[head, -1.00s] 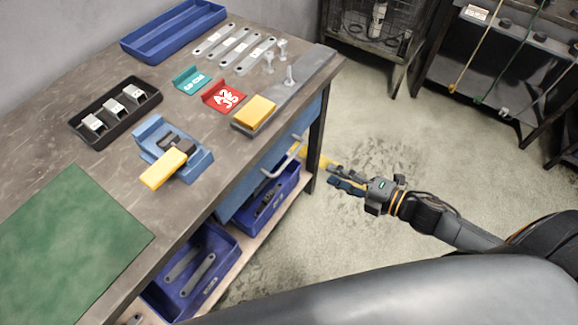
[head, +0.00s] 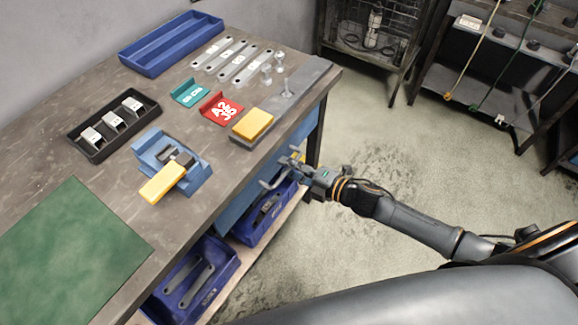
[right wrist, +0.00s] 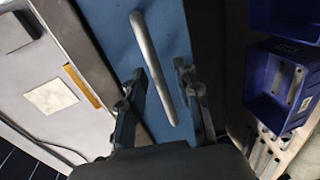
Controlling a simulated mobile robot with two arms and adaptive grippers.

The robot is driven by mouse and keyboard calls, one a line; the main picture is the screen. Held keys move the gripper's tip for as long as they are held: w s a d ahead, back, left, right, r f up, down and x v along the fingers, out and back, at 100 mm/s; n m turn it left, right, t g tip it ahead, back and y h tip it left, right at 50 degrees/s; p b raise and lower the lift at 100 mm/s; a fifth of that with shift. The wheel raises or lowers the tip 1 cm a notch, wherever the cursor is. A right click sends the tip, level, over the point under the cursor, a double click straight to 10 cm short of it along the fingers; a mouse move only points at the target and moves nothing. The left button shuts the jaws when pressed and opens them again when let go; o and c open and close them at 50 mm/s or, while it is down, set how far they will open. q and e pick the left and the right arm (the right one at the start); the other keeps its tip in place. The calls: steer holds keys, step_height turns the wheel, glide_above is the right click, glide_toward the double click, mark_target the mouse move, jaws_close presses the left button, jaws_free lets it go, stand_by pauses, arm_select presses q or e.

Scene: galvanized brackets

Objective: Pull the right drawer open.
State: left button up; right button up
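The drawer (head: 238,206) has a blue front below the bench top's right edge; it looks shut. Its grey bar handle (head: 270,184) sticks out from the front and is partly covered by my right gripper (head: 288,164). In the right wrist view the handle (right wrist: 152,66) runs between the two spread fingers of my right gripper (right wrist: 159,82), against the blue drawer front (right wrist: 108,28). The gripper is open, with gaps between the fingers and the bar. My left gripper is not in view.
The workbench (head: 60,152) carries a yellow block (head: 252,124) near the edge above the drawer. Blue bins (head: 222,258) with metal parts stand on the shelf below. The floor (head: 400,175) right of the bench is clear. A rack (head: 505,60) stands at the back right.

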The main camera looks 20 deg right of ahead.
steer(key=shift+w+a, duration=0.15)
steer(key=shift+w, duration=0.05)
jaws_close()
steer(key=shift+f, duration=0.1)
